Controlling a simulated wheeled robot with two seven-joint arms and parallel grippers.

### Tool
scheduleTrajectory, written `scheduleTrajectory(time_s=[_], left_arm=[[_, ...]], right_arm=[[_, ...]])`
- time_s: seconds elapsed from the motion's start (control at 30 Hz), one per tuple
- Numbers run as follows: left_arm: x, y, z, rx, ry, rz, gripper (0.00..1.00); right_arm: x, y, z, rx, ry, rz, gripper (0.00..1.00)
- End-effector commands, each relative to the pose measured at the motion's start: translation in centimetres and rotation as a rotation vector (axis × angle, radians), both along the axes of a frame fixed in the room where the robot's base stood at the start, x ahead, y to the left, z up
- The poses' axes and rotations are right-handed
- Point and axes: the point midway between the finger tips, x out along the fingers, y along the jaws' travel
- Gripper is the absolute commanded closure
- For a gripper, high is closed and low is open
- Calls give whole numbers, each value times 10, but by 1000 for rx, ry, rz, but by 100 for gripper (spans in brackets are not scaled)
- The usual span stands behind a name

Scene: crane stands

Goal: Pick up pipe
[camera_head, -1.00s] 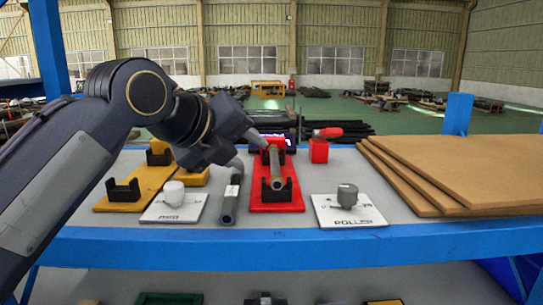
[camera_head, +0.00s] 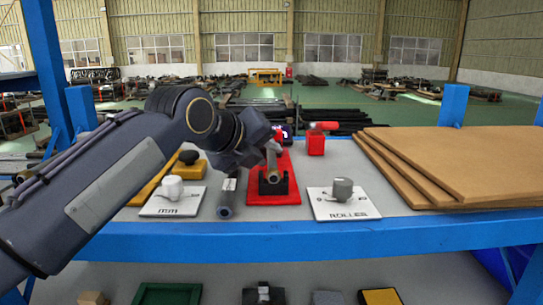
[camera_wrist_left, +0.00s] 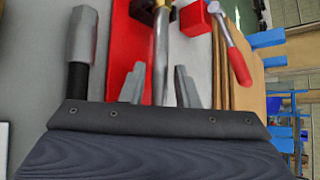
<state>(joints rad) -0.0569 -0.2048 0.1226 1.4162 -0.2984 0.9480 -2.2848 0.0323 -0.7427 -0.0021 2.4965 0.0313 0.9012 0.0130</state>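The pipe (camera_head: 272,160) is a thin metallic bar lying lengthwise in the black holders of a red stand (camera_head: 285,196) on the grey tabletop. It also shows in the left wrist view (camera_wrist_left: 161,45), running between my fingers. My left gripper (camera_head: 264,150) is over the pipe and hides part of it in the head view. In the left wrist view its two grey fingers (camera_wrist_left: 160,88) are apart, one on each side of the pipe, with gaps showing. My right gripper is out of view.
A dark grey rod (camera_head: 226,200) lies left of the red stand. Plates with a white knob (camera_head: 172,188) and a grey knob (camera_head: 343,188) stand at the front. A red block with a handle (camera_head: 316,144) is behind. Brown boards (camera_head: 460,165) fill the right side.

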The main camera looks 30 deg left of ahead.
Motion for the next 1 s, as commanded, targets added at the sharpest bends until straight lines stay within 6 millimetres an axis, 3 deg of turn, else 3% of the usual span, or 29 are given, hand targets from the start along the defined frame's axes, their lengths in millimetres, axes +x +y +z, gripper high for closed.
scheduleTrajectory(time_s=[0.03,0.2,0.67,0.87,1.0], left_arm=[[0,0,0,0,0,0,79],[0,0,0,0,0,0,100],[0,0,6,0,-2,-1,100],[0,0,31,0,-7,-2,100],[-21,-7,60,-1,-9,-4,100]], right_arm=[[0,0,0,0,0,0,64],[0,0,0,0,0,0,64],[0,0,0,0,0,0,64],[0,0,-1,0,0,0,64],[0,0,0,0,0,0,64]])
